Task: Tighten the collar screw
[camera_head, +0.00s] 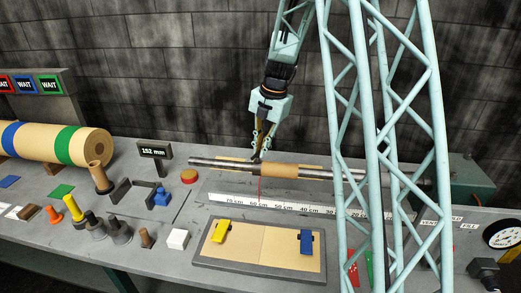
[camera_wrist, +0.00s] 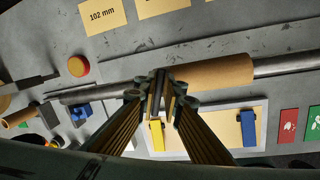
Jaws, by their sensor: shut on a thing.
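My gripper (camera_head: 257,155) points down at the steel shaft (camera_head: 213,163), right by the left end of the brown cardboard core (camera_head: 285,171). In the wrist view my gripper (camera_wrist: 161,92) has its fingertips close together over the shaft (camera_wrist: 287,64), touching or nearly touching the left end of the core (camera_wrist: 222,73). The fingers are shut on a small part at the shaft, which looks to be the collar screw. They hide most of it and the collar, so the screw's seating cannot be told.
A ruler (camera_head: 300,205) with a red line near 60 cm lies in front of the shaft. A framed board (camera_head: 230,255) holds yellow and blue clips. A red button (camera_head: 189,176) and a 152 mm display (camera_head: 155,150) stand left. A lattice frame crosses the right side.

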